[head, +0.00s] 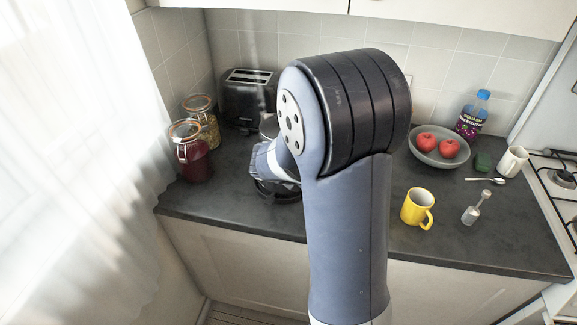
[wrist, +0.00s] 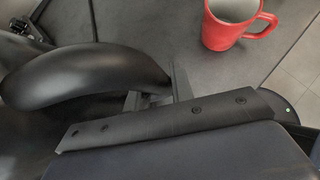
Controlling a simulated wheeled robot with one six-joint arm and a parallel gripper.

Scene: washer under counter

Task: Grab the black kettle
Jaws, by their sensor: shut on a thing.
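The black kettle (wrist: 75,75) fills the left of the wrist view, with its thick curved handle arching toward the middle. My gripper (wrist: 155,98) is shut on the kettle at the right end of that handle; the exact finger contact is partly hidden by the gripper body. In the head view my arm covers most of this spot. A dark rounded part (head: 275,192) shows low beside my wrist there, on the counter's left half. I cannot tell from these frames whether the kettle is touching the counter.
A red mug (wrist: 232,22) stands close by on the counter. A black toaster (head: 248,98) and glass jars (head: 191,152) are at the back left. A yellow mug (head: 416,207), a grey bowl (head: 427,157) of red fruit, a bottle (head: 473,116) and a white mug (head: 512,161) are right.

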